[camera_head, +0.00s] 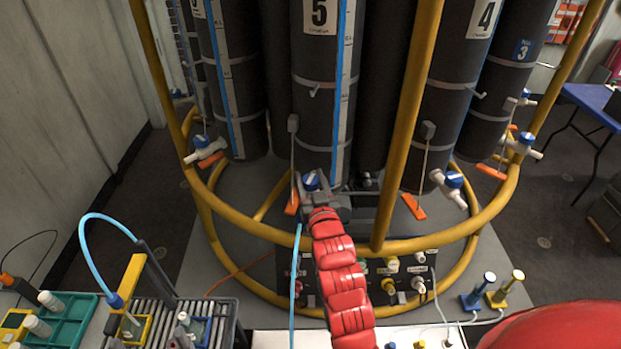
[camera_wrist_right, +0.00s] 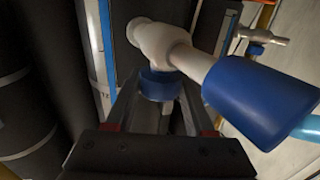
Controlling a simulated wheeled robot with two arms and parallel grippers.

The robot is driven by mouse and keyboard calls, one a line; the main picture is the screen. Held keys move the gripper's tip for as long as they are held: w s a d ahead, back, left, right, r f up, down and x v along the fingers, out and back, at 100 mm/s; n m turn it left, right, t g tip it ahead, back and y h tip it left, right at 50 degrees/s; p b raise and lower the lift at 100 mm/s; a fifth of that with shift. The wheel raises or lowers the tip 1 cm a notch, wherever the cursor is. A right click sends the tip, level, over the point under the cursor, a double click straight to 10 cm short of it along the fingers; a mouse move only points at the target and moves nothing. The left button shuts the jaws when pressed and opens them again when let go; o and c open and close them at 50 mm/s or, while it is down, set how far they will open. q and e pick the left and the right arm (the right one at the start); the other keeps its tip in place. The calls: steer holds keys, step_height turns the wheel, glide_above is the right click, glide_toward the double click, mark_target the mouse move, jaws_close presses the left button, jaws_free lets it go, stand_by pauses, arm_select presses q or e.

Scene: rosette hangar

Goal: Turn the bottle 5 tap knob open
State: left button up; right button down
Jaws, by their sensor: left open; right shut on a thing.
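Bottle 5 (camera_head: 314,120) is a tall dark cylinder with a "5" label, standing in the middle of the yellow frame in the head view. Its tap has a blue knob (camera_head: 311,181) near the foot of the bottle. My right gripper (camera_head: 325,198), on the red arm, is at this tap. In the right wrist view, its fingers are shut on the blue knob (camera_wrist_right: 160,85), below the white tap body (camera_wrist_right: 165,42). A blue fitting (camera_wrist_right: 262,100) with a light blue hose sits on the tap's outlet. I see no left gripper.
A yellow ring frame (camera_head: 405,130) stands around the bottles, with one post just right of the arm. Bottle 4 (camera_head: 455,90) is to the right. A control panel (camera_head: 408,284) is below. A roller rack (camera_head: 165,310) and green tray (camera_head: 75,320) are at lower left.

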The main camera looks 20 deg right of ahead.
steer(key=shift+n+y, duration=0.4)
steer(key=shift+y, duration=0.2)
steer(key=shift+c, duration=1.4)
jaws_free()
steer(key=shift+s+f, duration=0.15)
steer(key=shift+s, duration=0.15)
steer(key=s+b, duration=0.1)
steer(key=s, duration=0.3)
steer(key=shift+s+f+b, duration=0.1)
steer(key=shift+s+b, duration=0.05)
steer(key=shift+b, duration=0.2)
steer(key=p, duration=0.9)
glide_toward(313, 188)
steer(key=s, duration=0.5)
steer(key=shift+r, duration=0.2)
